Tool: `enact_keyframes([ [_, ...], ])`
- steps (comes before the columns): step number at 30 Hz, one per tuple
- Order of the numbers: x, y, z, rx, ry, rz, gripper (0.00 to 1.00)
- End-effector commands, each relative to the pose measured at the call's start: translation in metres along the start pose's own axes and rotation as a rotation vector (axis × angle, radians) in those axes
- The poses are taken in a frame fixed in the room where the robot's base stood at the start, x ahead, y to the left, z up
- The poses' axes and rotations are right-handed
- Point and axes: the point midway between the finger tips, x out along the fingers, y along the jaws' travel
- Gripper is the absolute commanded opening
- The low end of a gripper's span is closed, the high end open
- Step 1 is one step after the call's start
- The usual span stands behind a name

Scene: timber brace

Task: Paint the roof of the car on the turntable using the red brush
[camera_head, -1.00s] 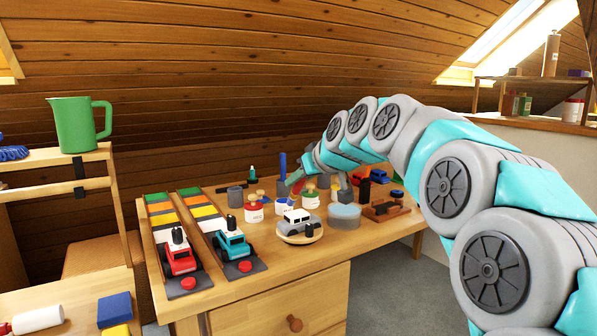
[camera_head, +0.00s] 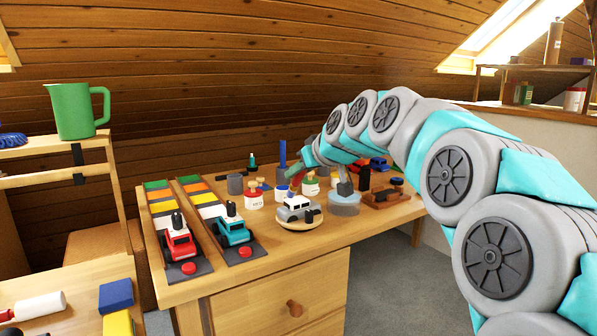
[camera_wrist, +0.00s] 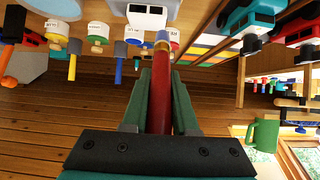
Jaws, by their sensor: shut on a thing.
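My gripper (camera_wrist: 160,105) is shut on the red brush (camera_wrist: 160,110), whose red handle lies between the green fingers in the wrist view. The brush's metal collar and tip point away from the gripper, towards the paint pots and car. The grey toy car (camera_head: 297,209) with a pale roof stands on the round wooden turntable (camera_head: 297,225); it also shows at the top of the wrist view (camera_wrist: 150,10). In the head view my gripper (camera_head: 297,172) is above and behind the car, over the paint pots. Whether the bristles touch anything is unclear.
A red paint pot (camera_head: 253,199), blue pot (camera_head: 282,193) and green pot (camera_head: 311,187) stand behind the car. A round grey-blue tub (camera_head: 344,204) is just right of the turntable. Two toy trucks (camera_head: 233,229) on coloured strips stand at left.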

Motion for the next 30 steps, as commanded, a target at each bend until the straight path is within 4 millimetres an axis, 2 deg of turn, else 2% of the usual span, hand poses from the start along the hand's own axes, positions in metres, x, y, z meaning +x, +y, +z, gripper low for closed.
enact_keyframes([
  [22,0.006,0.001,0.01,0.0,0.0,0.0,0.0],
  [30,0.007,0.016,0.01,0.0,0.0,-0.001,0.0],
])
